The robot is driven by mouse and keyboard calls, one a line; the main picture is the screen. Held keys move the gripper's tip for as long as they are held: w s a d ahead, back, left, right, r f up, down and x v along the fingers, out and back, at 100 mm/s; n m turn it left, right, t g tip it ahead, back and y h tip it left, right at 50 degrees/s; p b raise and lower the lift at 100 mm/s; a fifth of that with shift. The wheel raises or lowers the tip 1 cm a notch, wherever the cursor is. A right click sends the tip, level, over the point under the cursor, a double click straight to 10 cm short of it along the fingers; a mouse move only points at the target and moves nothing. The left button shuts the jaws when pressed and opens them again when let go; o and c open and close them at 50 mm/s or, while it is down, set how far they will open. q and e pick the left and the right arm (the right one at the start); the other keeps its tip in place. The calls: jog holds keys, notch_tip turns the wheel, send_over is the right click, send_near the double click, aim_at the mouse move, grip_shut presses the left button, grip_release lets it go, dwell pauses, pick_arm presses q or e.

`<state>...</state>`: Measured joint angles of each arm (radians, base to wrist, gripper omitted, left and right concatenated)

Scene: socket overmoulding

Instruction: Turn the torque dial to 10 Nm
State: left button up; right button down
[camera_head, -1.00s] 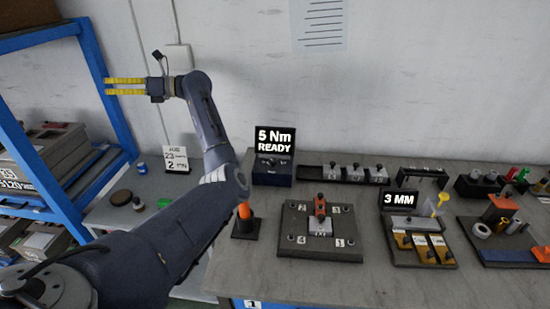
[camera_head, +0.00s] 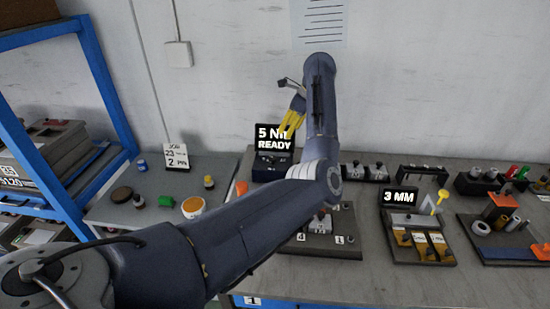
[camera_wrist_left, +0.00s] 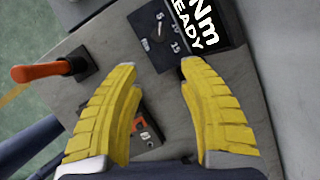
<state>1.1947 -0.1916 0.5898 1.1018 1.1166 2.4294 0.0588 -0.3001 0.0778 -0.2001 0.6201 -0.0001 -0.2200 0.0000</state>
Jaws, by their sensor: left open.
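The torque unit (camera_head: 265,169) stands at the back of the bench, with a display (camera_head: 275,143) reading "5 Nm READY". In the left wrist view its dial (camera_wrist_left: 156,34) shows at the top, with marks 5, 10 and 15 around it. The display also shows there (camera_wrist_left: 200,24), tilted and cut off. My left gripper (camera_head: 287,136) hangs in front of the display with yellow fingers pointing down. In the wrist view the gripper (camera_wrist_left: 158,72) is open and empty, and the dial lies beyond the fingertips, apart from them. My right gripper is not in view.
An orange-handled tool (camera_wrist_left: 48,70) stands in a holder beside the unit. A fixture plate (camera_head: 345,220) lies in front, partly hidden by my left arm. A 3 MM station (camera_head: 420,240) and other trays fill the right side. A blue rack (camera_head: 100,90) stands left.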

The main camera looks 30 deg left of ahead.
aim_at(273, 158)
pick_arm(q)
jog(key=x, duration=1.6)
jog(key=shift+a+f, duration=0.1)
jog(key=shift+a, duration=0.1)
jog(key=shift+c, duration=0.4)
jog(key=shift+s, duration=0.1)
grip_shut()
